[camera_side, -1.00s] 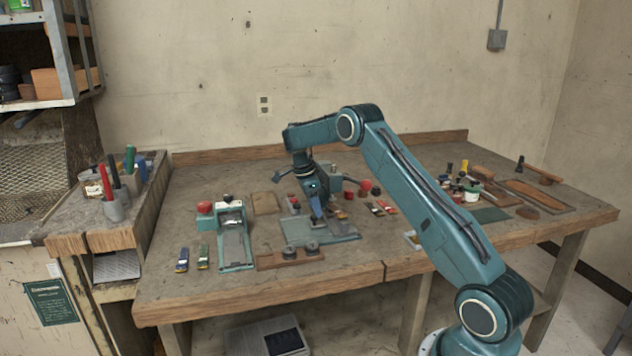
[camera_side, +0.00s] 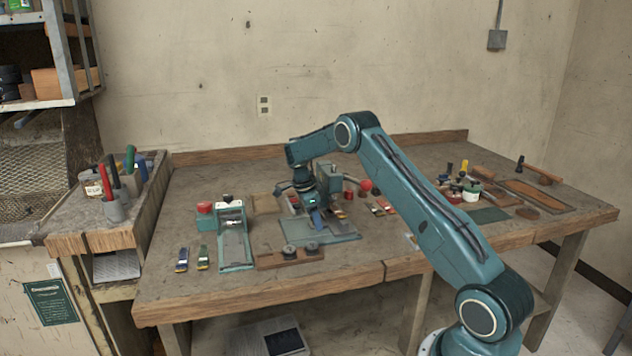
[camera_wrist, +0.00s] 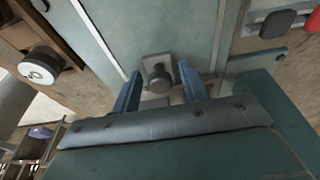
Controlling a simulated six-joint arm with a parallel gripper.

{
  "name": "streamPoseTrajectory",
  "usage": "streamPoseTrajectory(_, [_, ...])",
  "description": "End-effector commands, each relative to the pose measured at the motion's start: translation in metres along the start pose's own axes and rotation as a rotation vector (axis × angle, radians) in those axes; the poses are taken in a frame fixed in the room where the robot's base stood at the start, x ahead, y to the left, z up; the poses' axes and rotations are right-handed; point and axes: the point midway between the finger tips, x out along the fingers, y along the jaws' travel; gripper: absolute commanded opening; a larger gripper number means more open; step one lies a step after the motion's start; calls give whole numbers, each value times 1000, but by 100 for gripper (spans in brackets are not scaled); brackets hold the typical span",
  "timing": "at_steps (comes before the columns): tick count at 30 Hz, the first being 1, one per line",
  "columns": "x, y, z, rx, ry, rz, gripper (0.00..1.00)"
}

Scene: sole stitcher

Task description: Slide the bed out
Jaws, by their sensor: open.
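The stitcher (camera_side: 327,173) stands near the middle of the bench, partly hidden behind my gripper. A flat teal-grey plate (camera_side: 335,229), which looks like its bed or base, lies in front of it. My gripper (camera_side: 318,226) points down over the back part of this plate. In the wrist view my gripper (camera_wrist: 160,72) is open, with one blue finger on each side of a round dark knob (camera_wrist: 162,80). The knob sits on a small metal bracket (camera_wrist: 157,64) on the teal-grey surface (camera_wrist: 150,25). I cannot tell whether either finger touches the knob.
A wooden strip (camera_side: 291,257) with round dark pieces lies in front of the plate. A teal device (camera_side: 234,240) with a red knob stands to the left. Tools and jars (camera_side: 465,187) fill the right side.

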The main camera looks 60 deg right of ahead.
Motion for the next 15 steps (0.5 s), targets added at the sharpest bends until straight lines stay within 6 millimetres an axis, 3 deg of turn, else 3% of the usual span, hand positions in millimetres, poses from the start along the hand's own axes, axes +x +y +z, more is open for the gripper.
streamPoseTrajectory(7, [1,0,0,0,0,0,44])
streamPoseTrajectory(8, [1,0,0,0,0,0,42])
streamPoseTrajectory(12, [1,0,0,0,0,1,18])
streamPoseTrajectory(15, [1,0,0,0,0,1,18])
